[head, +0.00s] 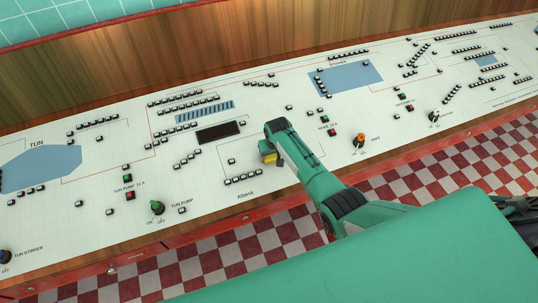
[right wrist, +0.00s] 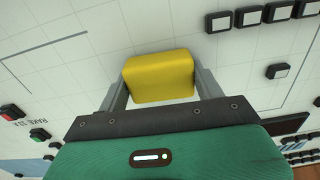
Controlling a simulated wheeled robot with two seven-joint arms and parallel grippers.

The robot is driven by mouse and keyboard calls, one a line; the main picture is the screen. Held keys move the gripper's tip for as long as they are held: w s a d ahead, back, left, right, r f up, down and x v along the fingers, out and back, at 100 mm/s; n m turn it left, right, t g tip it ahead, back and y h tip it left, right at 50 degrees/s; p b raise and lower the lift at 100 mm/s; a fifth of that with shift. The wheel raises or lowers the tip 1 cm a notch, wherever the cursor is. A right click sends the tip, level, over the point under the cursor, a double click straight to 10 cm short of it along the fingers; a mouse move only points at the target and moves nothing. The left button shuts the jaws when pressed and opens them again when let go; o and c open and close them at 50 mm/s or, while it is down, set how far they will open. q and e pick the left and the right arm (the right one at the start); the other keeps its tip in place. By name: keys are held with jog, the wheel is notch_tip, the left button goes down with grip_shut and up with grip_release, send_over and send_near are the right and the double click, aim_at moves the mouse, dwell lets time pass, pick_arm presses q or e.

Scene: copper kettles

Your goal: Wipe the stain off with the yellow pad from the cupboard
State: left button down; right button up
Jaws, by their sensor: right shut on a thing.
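The yellow pad (right wrist: 158,77) is between the two fingers of my right gripper (right wrist: 160,88) in the right wrist view. In the head view my right gripper (head: 269,157) is over the middle of the white control panel (head: 270,112), and only a small bit of the pad shows under it. I cannot tell whether the pad touches the panel. I can make out no clear stain in either view; my gripper and arm hide part of the panel. My left gripper is not in view.
The panel carries many small switches, a green knob (head: 157,207), an orange knob (head: 359,139) and a dark rectangular display (head: 220,132). A wooden backboard (head: 180,48) rises behind it. A red and white checkered floor (head: 440,160) lies in front.

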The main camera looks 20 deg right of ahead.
aim_at(263, 163)
jog(key=shift+d, duration=4.05)
jog(key=shift+a, duration=0.1)
jog(key=shift+a, duration=2)
jog(key=shift+s+a+f, duration=0.15)
jog(key=shift+a, duration=3.95)
jog(key=shift+d, duration=0.1)
